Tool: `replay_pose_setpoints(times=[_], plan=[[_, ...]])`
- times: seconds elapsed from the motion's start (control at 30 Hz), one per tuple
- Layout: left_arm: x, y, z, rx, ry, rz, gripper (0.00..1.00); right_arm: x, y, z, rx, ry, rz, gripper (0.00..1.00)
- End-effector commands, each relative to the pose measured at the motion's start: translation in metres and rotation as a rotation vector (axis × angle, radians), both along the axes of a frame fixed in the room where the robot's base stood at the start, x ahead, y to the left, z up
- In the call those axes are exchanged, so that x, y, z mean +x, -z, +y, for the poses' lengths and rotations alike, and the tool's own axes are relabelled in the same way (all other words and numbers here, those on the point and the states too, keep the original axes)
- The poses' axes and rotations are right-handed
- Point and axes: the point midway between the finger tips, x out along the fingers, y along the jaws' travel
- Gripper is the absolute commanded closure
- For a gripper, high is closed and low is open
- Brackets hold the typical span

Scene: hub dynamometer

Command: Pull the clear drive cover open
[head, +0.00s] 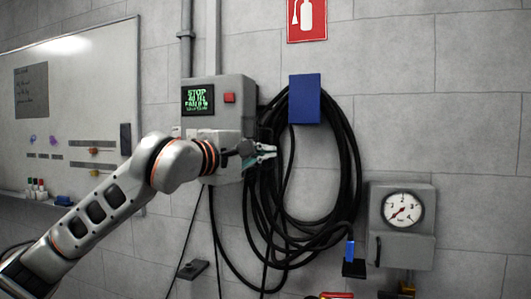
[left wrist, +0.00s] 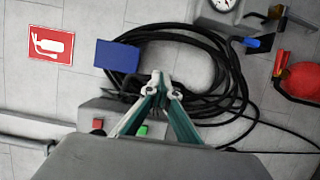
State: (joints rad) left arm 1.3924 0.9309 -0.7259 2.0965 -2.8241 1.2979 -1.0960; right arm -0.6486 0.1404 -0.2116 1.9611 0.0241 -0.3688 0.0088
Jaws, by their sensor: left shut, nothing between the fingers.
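A grey control box (head: 238,88) with a green-lettered screen (head: 197,99) and a red button (head: 229,98) is on the wall; it shows partly in the left wrist view (left wrist: 88,112). I cannot make out a clear drive cover for certain; my left wrist hides part of the box's lower front. My left gripper (head: 272,152) is in front of the box's lower right side, pointing right towards a black hose coil (head: 345,150). Its fingers meet at the tips and hold nothing in the left wrist view (left wrist: 159,82). I cannot tell whether they touch the box. My right gripper is out of view.
The hose hangs from a blue bracket (head: 305,99), close beyond my fingertips. A gauge box (head: 401,245) is at the lower right. A whiteboard (head: 85,90) is at the left. A red object (left wrist: 300,80) is at the right in the left wrist view.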

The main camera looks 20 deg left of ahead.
Motion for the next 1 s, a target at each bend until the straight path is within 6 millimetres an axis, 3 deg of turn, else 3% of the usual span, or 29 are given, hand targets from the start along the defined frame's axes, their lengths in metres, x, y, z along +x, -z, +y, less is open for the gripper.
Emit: replay_pose_setpoints(times=[0.17, 0.6, 0.8, 1.0], plan=[[-0.017, 0.000, 0.005, 0.002, -0.001, -0.001, 1.00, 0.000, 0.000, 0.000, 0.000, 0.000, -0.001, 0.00], [-0.098, 0.000, 0.025, 0.002, -0.002, 0.000, 1.00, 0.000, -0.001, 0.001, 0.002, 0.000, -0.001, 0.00], [-0.114, 0.000, 0.029, 0.001, -0.001, 0.000, 1.00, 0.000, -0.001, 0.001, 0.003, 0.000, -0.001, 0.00], [-0.115, 0.001, 0.028, -0.002, 0.003, 0.004, 1.00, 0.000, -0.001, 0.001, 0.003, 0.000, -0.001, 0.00]])
